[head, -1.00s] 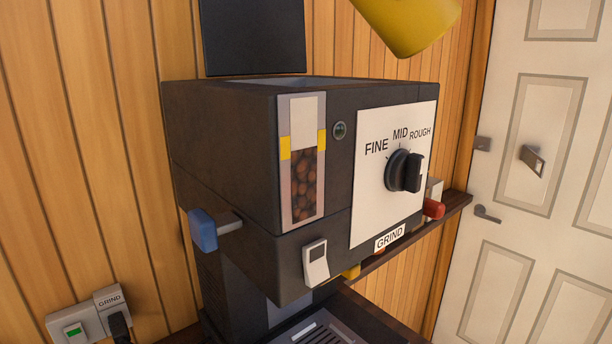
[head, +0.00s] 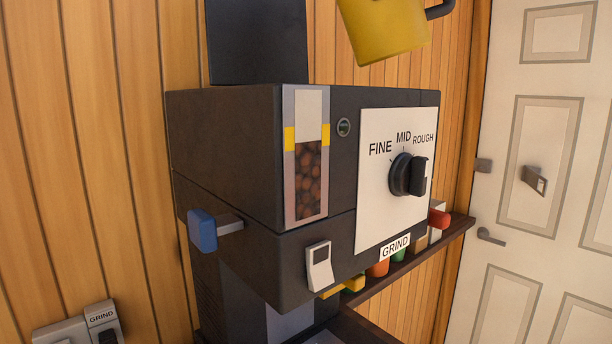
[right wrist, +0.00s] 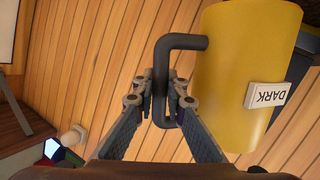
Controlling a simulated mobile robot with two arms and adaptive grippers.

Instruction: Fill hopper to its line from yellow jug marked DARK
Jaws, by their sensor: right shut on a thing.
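The dark grinder's hopper (head: 222,140) has a tall window (head: 308,172) in front. Brown beans (head: 307,180) fill its lower part, with their top about level with the yellow line marks (head: 289,139) at its sides. The black lid (head: 257,42) stands open at the back. The yellow jug (head: 385,32) is held above the hopper's right side, slightly tilted, its top cut off. Its DARK label (right wrist: 266,95) shows in the right wrist view. My right gripper (right wrist: 166,98) is shut on the jug's black handle (right wrist: 182,42). My left gripper is not in view.
A shelf (head: 440,246) with small colored items runs behind at right. A white door (head: 550,180) stands beyond.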

